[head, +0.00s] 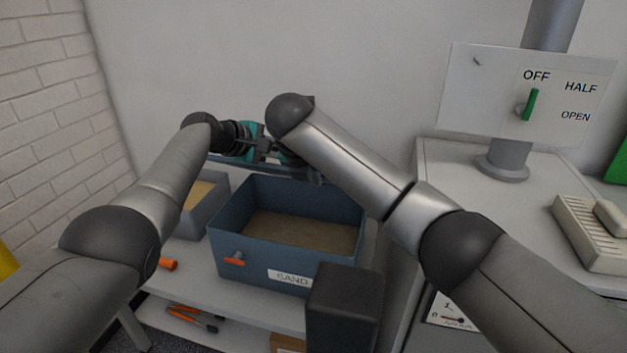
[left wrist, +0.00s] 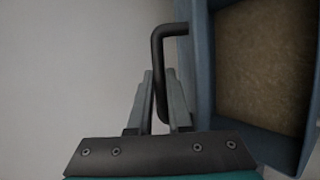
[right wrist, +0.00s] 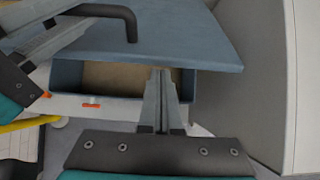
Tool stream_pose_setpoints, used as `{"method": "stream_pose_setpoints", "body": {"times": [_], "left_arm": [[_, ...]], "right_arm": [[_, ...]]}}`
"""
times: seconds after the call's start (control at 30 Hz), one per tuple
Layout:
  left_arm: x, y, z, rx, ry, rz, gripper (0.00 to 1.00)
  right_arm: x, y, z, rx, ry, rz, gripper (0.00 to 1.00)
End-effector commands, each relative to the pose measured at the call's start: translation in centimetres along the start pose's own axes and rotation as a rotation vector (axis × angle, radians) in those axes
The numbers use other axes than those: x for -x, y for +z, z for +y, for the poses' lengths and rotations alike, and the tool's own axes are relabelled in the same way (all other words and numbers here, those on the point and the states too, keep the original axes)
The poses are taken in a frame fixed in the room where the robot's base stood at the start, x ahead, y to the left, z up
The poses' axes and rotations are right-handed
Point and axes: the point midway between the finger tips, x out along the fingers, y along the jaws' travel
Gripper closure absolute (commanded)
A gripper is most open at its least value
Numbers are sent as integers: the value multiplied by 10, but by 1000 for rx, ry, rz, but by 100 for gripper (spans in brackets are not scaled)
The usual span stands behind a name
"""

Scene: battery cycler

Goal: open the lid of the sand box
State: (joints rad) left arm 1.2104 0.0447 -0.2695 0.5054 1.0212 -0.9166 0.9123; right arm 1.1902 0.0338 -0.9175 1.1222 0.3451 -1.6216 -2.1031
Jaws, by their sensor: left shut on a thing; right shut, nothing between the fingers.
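The blue sand box (head: 235,262) stands on the shelf unit with a SAND label on its front, and brown sand (head: 300,232) shows inside. Its blue lid (right wrist: 180,35) is raised off the front of the opening, at the back of the box. A black bar handle (left wrist: 157,75) is on the lid; it also shows in the right wrist view (right wrist: 105,11). My left gripper (head: 268,150) is shut on this handle. My right gripper (right wrist: 160,80) is shut and empty, close to the lid; in the head view it is mostly hidden by its own arm.
A grey bin (head: 203,212) with yellowish contents sits left of the sand box. A dark block (head: 343,310) stands at its front right. A grey cabinet (head: 455,175) rises on the right, bearing a valve panel (head: 490,95). A plain wall is close behind.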

Motion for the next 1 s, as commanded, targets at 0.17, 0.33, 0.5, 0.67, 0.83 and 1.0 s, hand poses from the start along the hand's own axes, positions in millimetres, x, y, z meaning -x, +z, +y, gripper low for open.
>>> {"method": "stream_pose_setpoints", "body": {"times": [0.17, 0.33, 0.5, 0.67, 0.83, 1.0], "left_arm": [[-4, 8, -2, 1, -6, -17, 100], [-5, 8, -3, 1, -9, -18, 100], [-5, 8, -4, 2, -10, -16, 70], [-4, 6, -4, 2, -11, -13, 70], [-1, 4, -4, 2, -10, -10, 70], [7, 1, -4, 1, -8, -8, 70]], "right_arm": [[5, 13, 0, 0, 2, -4, 100], [6, 16, 0, -2, 4, -11, 100], [6, 16, 0, -3, 3, -12, 100], [6, 16, -1, -4, 1, -11, 100], [5, 17, -2, -5, -1, -11, 100], [5, 17, -2, -6, -2, -10, 100]]}}
